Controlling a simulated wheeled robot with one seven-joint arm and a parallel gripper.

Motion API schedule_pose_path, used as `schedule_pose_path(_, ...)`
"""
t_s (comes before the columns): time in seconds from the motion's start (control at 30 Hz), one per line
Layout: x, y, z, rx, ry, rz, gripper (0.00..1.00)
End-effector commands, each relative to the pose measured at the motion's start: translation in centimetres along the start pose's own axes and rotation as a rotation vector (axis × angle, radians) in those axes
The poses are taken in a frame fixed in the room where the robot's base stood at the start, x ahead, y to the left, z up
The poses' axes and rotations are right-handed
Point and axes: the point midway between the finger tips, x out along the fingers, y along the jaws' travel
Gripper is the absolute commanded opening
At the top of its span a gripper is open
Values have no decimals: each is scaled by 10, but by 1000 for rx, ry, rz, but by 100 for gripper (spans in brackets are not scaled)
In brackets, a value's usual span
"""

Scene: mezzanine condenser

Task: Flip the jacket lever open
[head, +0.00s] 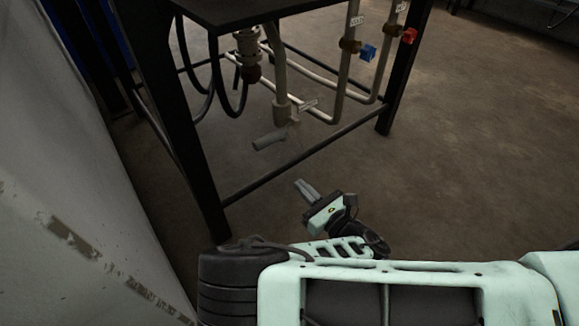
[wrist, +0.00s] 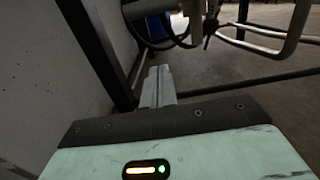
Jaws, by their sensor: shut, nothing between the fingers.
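Beneath a dark frame, a grey lever-like handle (head: 270,139) sticks out to the left at the foot of a thick grey pipe. A blue valve handle (head: 368,52) and a red valve handle (head: 409,35) sit on thinner pipes to the right. The small labels are too small to read, so I cannot tell which is the jacket lever. My gripper (head: 304,187) is shut and empty, in front of the frame's low bar and below the grey handle in the picture. Its closed fingers also show in the wrist view (wrist: 160,74), pointing towards the frame.
The frame's black front leg (head: 185,130) and low crossbar (head: 305,160) border the pipes. Black hoses (head: 243,98) hang on the left. A pale wall or panel (head: 70,170) stands close on the left. The floor at right (head: 490,150) is clear.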

Motion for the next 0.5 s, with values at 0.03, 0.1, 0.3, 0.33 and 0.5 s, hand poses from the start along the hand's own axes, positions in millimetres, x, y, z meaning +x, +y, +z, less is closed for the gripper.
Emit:
schedule_pose_path(0.03, 6, 0, -2, 2, -2, -1, 0)
schedule_pose_path(0.1, 16, 0, -1, 3, -5, -1, 0)
schedule_pose_path(0.3, 56, 0, -3, 4, -5, -1, 0)
schedule_pose_path(0.33, 63, 0, -3, 4, -5, -2, 0)
schedule_pose_path(0.5, 97, 0, -3, 3, -5, -1, 0)
